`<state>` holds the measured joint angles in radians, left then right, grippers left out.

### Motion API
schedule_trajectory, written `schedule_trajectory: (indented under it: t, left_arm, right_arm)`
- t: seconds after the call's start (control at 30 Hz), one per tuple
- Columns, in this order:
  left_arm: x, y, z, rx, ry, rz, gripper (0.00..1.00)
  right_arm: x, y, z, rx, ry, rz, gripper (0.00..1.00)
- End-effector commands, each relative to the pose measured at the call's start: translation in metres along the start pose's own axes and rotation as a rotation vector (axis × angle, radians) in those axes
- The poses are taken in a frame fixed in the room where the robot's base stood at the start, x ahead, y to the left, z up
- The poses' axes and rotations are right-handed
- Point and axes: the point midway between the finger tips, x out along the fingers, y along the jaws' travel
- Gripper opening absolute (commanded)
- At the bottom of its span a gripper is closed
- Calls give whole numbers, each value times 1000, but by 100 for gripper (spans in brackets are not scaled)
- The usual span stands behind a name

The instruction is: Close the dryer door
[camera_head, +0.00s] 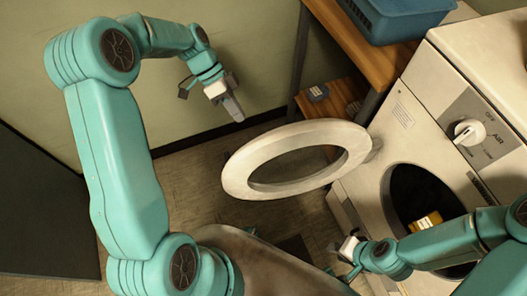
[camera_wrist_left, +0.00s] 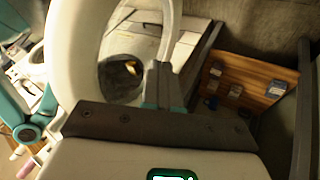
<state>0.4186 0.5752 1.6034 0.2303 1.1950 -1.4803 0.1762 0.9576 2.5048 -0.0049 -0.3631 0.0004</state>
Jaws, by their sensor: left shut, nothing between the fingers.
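The dryer door (camera_head: 245,178) is a white ring with an open middle. It stands open, swung out to the left of the dryer (camera_head: 428,100), and joins the dryer front at its right end. The round dryer opening (camera_head: 400,195) is dark, with a yellow item inside. My left gripper (camera_head: 237,112) is shut and empty, beyond the door's upper left rim and apart from it in the head view. In the left wrist view the door ring (camera_wrist_left: 72,60) fills the left, beside the fingers (camera_wrist_left: 163,85). My right gripper (camera_head: 342,250) is low before the dryer; its fingers are unclear.
A wooden shelf unit (camera_head: 375,45) stands left of the dryer with a blue basket (camera_head: 395,18) on top. Small boxes sit on its lower shelf (camera_wrist_left: 262,78). A dark panel (camera_head: 40,200) is at far left. Floor between wall and door is clear.

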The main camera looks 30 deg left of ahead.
Motion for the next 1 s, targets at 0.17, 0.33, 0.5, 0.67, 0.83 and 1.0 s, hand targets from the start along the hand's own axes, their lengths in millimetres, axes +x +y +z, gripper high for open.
schedule_trajectory:
  t: [0.17,0.33,0.5,0.67,0.83,1.0]
  left_arm:
    - [13,2,3,-1,0,3,0]
    - [47,3,5,-1,-1,5,0]
    - [84,3,5,-2,-1,5,0]
    - [105,15,3,0,-1,2,0]
    - [115,31,2,0,-1,1,0]
    - [119,36,1,-1,0,-1,0]
  right_arm:
    - [1,0,0,-1,0,0,34]
    - [2,1,0,0,0,0,34]
    - [3,1,0,0,0,0,34]
    - [0,0,0,0,0,0,34]
    - [-1,0,0,0,0,0,34]
    - [-1,-1,0,0,0,0,34]
